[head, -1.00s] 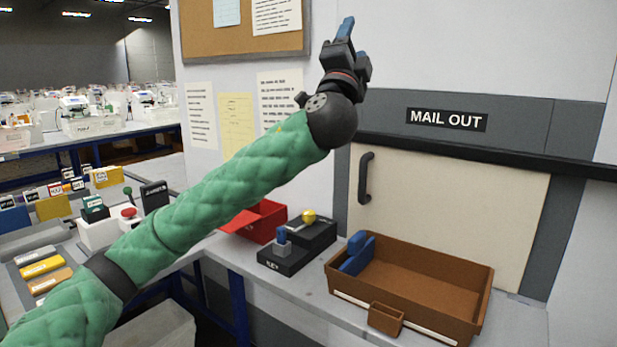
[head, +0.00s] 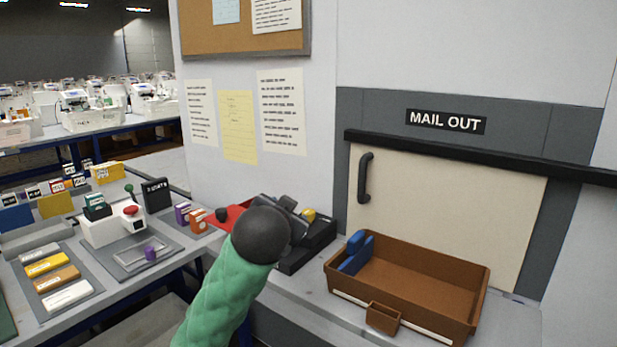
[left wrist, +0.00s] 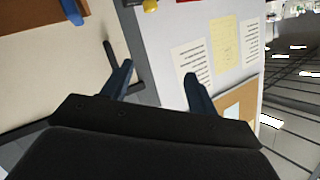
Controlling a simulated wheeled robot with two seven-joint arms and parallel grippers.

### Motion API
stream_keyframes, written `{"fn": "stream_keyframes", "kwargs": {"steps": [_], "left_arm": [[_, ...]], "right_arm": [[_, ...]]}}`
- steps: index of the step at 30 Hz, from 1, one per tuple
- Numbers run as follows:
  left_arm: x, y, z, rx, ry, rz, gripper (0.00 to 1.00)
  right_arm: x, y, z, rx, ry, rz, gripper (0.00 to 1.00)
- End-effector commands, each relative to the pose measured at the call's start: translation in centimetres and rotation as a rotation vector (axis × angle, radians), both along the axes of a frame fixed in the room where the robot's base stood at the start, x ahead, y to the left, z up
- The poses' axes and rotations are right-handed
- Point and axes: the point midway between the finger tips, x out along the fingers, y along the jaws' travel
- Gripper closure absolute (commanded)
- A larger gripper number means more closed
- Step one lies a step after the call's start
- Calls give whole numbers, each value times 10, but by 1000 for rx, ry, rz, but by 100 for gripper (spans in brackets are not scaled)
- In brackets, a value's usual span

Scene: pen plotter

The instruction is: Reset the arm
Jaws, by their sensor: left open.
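My left arm, in a green padded sleeve, rises from the bottom of the head view. Its dark round wrist joint is over the black box on the counter and hides part of it. The left gripper's fingers are mostly hidden behind the wrist in the head view. In the left wrist view the left gripper (left wrist: 158,82) shows two dark blue fingers spread wide, with nothing between them. The wall and its papers lie beyond the fingers. My right gripper is not in view.
A brown tray (head: 455,312) with blue pieces stands on the counter before the MAIL OUT hatch (head: 450,205). A red tray (head: 228,217) and a black box (head: 318,238) with a yellow knob (head: 308,215) are near my wrist. A white device (head: 100,228) stands on the left table.

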Motion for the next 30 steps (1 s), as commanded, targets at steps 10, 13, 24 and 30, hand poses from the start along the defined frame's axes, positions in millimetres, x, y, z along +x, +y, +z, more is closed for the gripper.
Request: {"fn": "stream_keyframes", "kwargs": {"steps": [10,13,24,30], "left_arm": [[-42,26,-95,-115,213,-5,41],[-56,34,-121,-145,265,2,41],[-116,64,-216,-227,459,65,41],[-156,79,-268,-253,574,110,41]], "right_arm": [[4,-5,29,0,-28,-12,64],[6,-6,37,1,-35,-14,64],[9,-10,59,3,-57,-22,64],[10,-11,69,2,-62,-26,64]]}}
